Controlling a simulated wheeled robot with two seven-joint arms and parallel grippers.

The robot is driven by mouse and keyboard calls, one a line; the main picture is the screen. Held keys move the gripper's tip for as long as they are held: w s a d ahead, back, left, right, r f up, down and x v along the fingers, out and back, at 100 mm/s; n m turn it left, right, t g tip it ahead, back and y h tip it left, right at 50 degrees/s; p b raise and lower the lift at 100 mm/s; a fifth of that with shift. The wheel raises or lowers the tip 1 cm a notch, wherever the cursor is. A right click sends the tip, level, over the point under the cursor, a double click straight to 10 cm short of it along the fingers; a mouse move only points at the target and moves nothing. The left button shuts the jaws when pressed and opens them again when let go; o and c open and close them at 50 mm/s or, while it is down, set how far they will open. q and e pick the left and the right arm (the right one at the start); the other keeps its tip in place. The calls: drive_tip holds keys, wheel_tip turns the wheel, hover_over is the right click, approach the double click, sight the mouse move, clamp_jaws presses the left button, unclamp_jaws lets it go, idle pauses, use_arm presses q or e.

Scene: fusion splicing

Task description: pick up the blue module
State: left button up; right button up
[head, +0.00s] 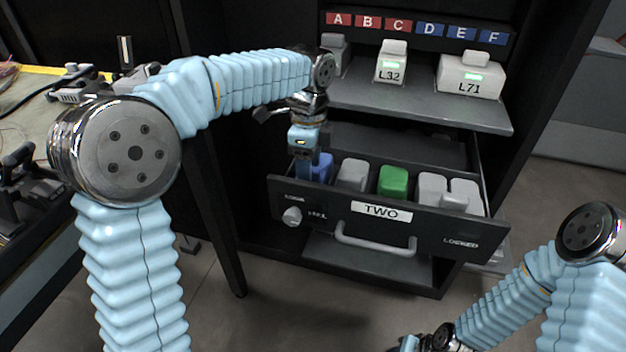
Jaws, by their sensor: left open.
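The blue module (322,168) sits at the left end of the open drawer labelled TWO (460,232), partly hidden by my left gripper. My left gripper (305,168) points down into the drawer's left end, right beside the blue module. It is open. The picture does not show clearly whether its fingers touch or straddle the module. My right arm is low at the bottom right; its gripper (408,344) is mostly cut off by the bottom edge, and its fingers cannot be made out.
The drawer also holds a green module (393,181) and several grey ones. A shelf (420,104) above carries white modules labelled L32 (391,64) and L71 (470,78). A workbench (30,120) stands at the left. The floor in front of the drawer is clear.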

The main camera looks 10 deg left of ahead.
use_arm(q)
clamp_jaws()
drive_tip(key=shift+r, duration=0.15)
idle(0.4)
